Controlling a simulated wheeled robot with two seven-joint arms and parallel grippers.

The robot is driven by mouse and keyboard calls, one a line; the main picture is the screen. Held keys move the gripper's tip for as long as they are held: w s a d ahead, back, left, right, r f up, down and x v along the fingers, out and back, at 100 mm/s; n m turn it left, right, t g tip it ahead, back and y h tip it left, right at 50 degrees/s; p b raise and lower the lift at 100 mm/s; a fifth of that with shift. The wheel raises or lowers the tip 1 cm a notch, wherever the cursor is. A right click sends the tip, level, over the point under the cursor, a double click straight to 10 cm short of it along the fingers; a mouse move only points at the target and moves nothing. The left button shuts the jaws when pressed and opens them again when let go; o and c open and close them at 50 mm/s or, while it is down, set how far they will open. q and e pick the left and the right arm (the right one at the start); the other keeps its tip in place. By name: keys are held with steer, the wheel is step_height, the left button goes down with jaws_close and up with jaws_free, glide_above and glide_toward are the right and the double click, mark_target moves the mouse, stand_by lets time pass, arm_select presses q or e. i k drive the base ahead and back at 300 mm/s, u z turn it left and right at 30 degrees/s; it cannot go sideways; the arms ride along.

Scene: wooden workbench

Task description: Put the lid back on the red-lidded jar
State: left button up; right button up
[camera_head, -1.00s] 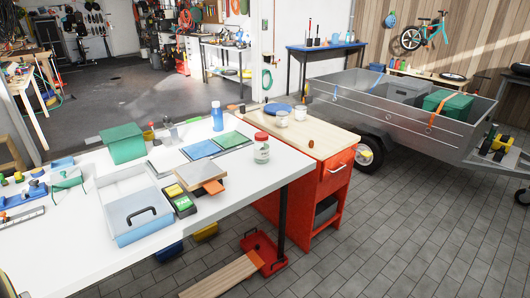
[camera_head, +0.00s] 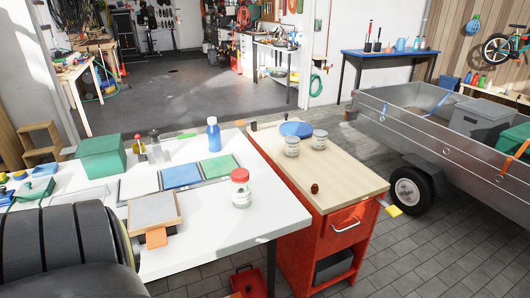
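The red-lidded jar (camera_head: 241,190) stands upright near the right end of the white table (camera_head: 275,220). It is clear with pale contents, and a red lid (camera_head: 240,175) shows on its top. I cannot tell whether that lid is fully seated. Two jars with pale tops, a nearer one (camera_head: 292,146) and a farther one (camera_head: 319,140), stand on the wooden-topped red cabinet (camera_head: 345,183), beside a blue disc (camera_head: 296,129). A dark ribbed part of my arm fills the lower left corner. Neither gripper's fingers are in view.
A blue bottle (camera_head: 213,134), blue and green panels, a green box (camera_head: 101,157) and a grey-topped block (camera_head: 153,210) stand on the table. A small brown object (camera_head: 315,188) lies on the cabinet top. A metal trailer (camera_head: 410,135) stands right.

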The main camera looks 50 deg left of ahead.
mark_target(241, 194)
steer(key=u, duration=0.75)
steer(key=i, duration=1.1)
steer(key=u, duration=1.5)
steer(key=i, duration=0.3)
steer(key=u, duration=0.25)
